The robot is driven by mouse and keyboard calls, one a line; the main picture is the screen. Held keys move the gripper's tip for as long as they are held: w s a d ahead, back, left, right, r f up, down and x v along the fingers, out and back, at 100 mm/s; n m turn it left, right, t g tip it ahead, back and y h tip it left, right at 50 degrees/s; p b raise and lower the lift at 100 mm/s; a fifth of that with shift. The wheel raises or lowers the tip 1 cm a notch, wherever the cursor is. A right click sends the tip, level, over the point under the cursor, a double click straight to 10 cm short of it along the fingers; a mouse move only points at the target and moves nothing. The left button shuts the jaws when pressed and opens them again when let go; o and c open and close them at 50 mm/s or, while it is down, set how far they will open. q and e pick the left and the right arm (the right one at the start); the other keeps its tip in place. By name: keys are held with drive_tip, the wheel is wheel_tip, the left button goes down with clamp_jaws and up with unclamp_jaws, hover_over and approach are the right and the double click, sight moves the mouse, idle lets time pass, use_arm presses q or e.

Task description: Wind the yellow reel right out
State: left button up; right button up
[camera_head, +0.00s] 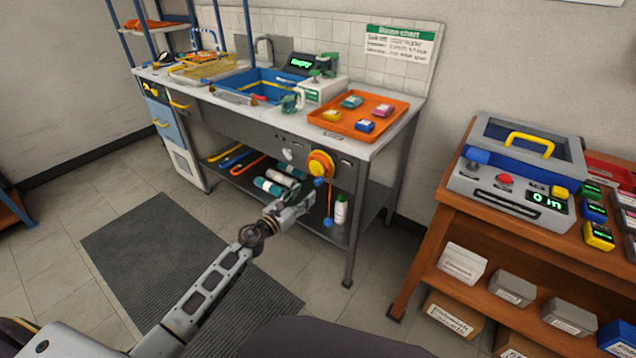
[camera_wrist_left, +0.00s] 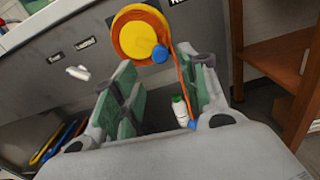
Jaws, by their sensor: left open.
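The yellow reel (camera_head: 320,162) with an orange rim is on the front panel of the sink bench, below the worktop. It shows large at the top of the left wrist view (camera_wrist_left: 134,40). A blue knob (camera_wrist_left: 160,54) sits at its lower right. An orange cord (camera_wrist_left: 179,72) hangs from its right side down to a blue ball (camera_head: 328,222). My left gripper (camera_head: 301,197) is open and empty, in front of and below the reel. In the left wrist view its green-padded fingers (camera_wrist_left: 165,95) stand apart, with the cord passing near the right finger. My right gripper is not in view.
The bench's lower shelf (camera_head: 308,222) holds rolls and a white bottle (camera_head: 341,210). An orange tray (camera_head: 376,123) with small coloured boxes lies on the worktop. A wooden table (camera_head: 447,219) with a meter case (camera_head: 505,200) stands at right. A dark mat (camera_head: 160,245) covers floor.

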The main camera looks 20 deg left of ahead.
sight(316, 184)
use_arm(q)
drive_tip(key=shift+x, duration=4.4)
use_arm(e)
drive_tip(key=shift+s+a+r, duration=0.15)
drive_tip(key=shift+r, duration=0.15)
use_arm(q)
drive_tip(key=shift+f, duration=0.1)
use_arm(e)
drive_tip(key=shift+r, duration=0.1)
use_arm(q)
drive_tip(key=shift+c, duration=0.5)
clamp_jaws()
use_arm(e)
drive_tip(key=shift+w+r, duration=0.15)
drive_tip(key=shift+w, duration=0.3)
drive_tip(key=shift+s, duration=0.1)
